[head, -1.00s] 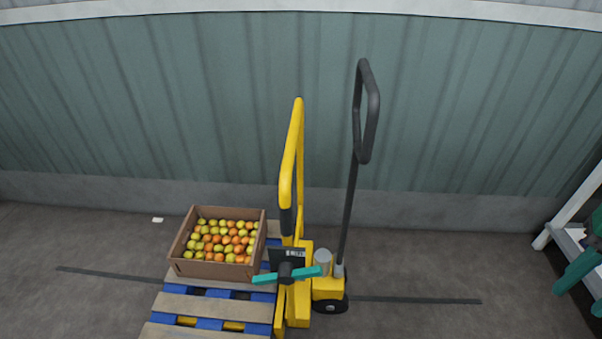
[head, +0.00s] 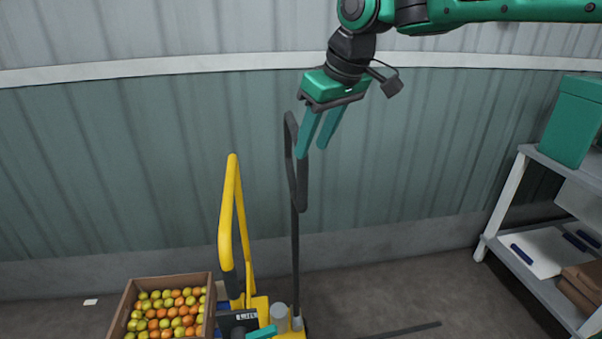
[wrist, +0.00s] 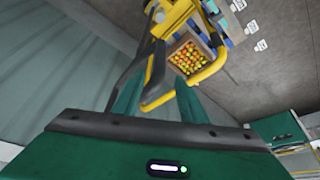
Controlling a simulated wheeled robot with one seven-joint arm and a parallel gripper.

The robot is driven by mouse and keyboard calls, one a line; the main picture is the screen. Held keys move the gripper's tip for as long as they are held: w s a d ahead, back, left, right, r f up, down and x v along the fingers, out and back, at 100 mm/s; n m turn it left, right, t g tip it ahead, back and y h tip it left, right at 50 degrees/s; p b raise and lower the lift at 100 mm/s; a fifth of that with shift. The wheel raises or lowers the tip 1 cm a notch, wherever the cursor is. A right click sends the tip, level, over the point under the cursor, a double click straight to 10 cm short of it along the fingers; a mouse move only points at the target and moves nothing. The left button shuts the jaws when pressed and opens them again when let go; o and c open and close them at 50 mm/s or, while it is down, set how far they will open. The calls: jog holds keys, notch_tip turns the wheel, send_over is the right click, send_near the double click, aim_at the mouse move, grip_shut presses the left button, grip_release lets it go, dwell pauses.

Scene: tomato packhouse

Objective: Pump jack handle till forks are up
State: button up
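The pallet jack's black loop handle (head: 303,190) stands upright on its dark pole in the head view, against the green wall. My gripper (head: 312,151) reaches down from the upper right at the top of the loop. Its two teal fingers are parted, and one overlaps the loop in the picture; I cannot tell whether they touch. In the wrist view the dark handle (wrist: 128,78) runs close to the left finger, and the fingers are apart. The jack's yellow frame (head: 226,215) stands left of the handle. The forks are not visible in the head view.
A brown crate of tomatoes (head: 122,315) sits at the lower left, beside the yellow frame. A grey shelf (head: 540,268) with a green bin (head: 575,120) stands at the right.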

aim_at(303, 172)
jog(key=x, duration=0.9)
jog(key=shift+f, duration=0.35)
jog(key=shift+c, duration=0.4)
jog(key=shift+d, duration=0.1)
grip_shut()
